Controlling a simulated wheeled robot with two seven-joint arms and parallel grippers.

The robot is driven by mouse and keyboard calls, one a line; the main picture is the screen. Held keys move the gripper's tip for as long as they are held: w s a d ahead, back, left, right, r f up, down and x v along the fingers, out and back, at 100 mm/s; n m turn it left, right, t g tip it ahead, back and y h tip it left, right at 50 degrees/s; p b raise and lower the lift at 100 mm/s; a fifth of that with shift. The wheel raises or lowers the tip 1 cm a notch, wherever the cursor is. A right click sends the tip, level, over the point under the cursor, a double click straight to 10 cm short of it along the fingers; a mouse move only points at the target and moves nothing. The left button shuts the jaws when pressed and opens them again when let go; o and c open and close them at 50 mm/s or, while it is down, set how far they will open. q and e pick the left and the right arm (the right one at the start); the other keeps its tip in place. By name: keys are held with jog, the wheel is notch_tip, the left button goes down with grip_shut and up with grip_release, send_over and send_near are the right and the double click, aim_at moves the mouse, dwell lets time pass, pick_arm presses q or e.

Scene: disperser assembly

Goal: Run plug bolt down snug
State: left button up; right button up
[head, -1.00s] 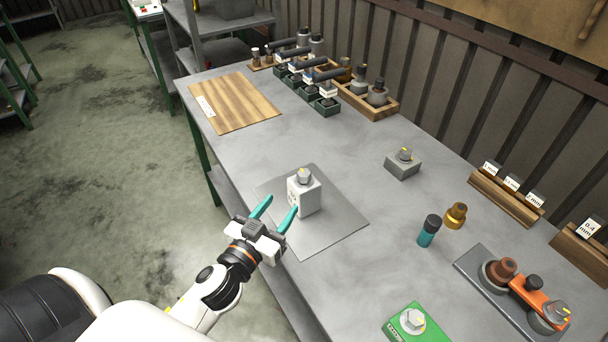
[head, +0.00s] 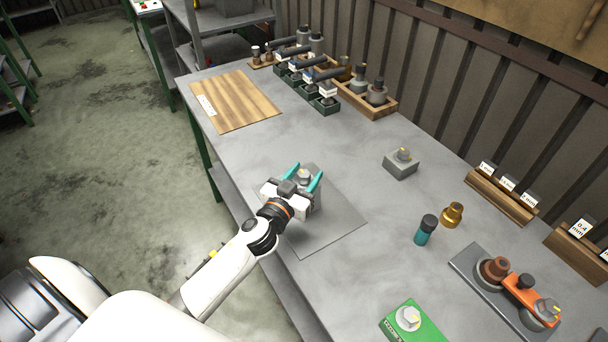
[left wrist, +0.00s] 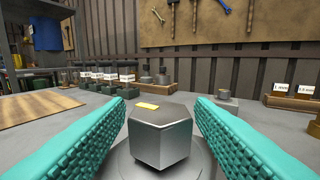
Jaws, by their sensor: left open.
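The plug bolt (head: 305,175) is a grey hex head with a yellow mark on top. In the left wrist view the bolt head (left wrist: 162,135) stands between the two teal fingers, with a gap on each side. My left gripper (head: 305,175) is open, its fingers on either side of the bolt head and not touching it in the wrist view. The gripper hides most of the block in the head view. My right gripper is not in view.
A grey block with a bolt (head: 401,163), a teal-bodied cylinder (head: 425,232), a brass part (head: 452,215) and a green block (head: 408,320) stand to the right. A wooden board (head: 235,102) lies at the far left. The bench between is clear.

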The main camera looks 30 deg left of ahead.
pick_arm(q)
jog(key=c, duration=1)
jog(key=shift+r+m+h, duration=0.1)
jog(key=shift+m+h, duration=0.2)
jog(key=shift+h, duration=0.2)
